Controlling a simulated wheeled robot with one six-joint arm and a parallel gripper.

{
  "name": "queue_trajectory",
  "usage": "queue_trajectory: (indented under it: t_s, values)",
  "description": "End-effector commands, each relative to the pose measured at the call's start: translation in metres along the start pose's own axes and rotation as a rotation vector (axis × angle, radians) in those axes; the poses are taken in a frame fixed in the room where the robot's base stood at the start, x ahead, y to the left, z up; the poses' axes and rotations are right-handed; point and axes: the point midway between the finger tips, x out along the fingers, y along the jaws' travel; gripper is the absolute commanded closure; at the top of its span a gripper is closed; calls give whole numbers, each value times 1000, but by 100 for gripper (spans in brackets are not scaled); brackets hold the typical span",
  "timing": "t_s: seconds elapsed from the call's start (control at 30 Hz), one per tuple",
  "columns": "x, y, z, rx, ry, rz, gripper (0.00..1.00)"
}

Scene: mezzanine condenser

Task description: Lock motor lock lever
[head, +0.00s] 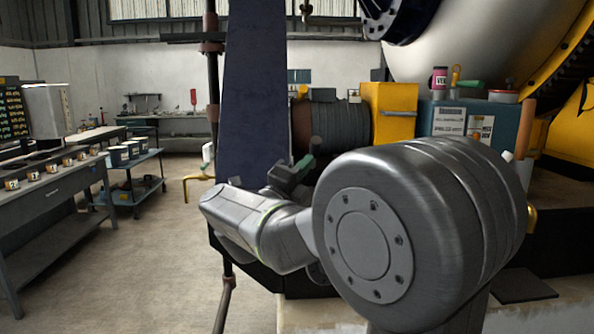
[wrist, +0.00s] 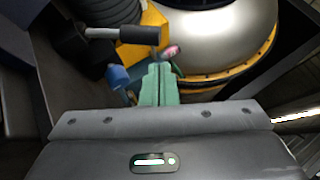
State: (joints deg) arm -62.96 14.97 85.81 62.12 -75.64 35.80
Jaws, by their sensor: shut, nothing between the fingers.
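My gripper (head: 303,168) is shut and empty, its green fingers pointing away from my arm, in front of the ribbed motor (head: 340,127). In the wrist view the closed green fingertips (wrist: 158,72) point up the picture. In the head view a small grey knob (head: 315,144) shows just above the fingers; my arm hides what is below.
A yellow box (head: 394,113) adjoins the motor. A blue box (head: 470,125) with labels and small items on top stands right of it. A dark blue post (head: 252,95) rises close left of my gripper. Workbenches (head: 50,195) stand far left, with open floor between.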

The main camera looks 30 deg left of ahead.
Motion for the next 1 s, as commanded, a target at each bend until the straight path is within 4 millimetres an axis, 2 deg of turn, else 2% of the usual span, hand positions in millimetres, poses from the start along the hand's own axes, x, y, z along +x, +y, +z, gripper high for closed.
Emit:
queue_trajectory:
  t_s: [0.1, 0.3, 0.73, 1.0]
  values:
    - [23, -2, 0, -1, 3, -1, 100]
    - [44, -1, 0, 0, 0, -1, 100]
    - [48, 0, 0, 0, -1, 0, 100]
    - [53, -7, 4, -20, 0, 31, 100]
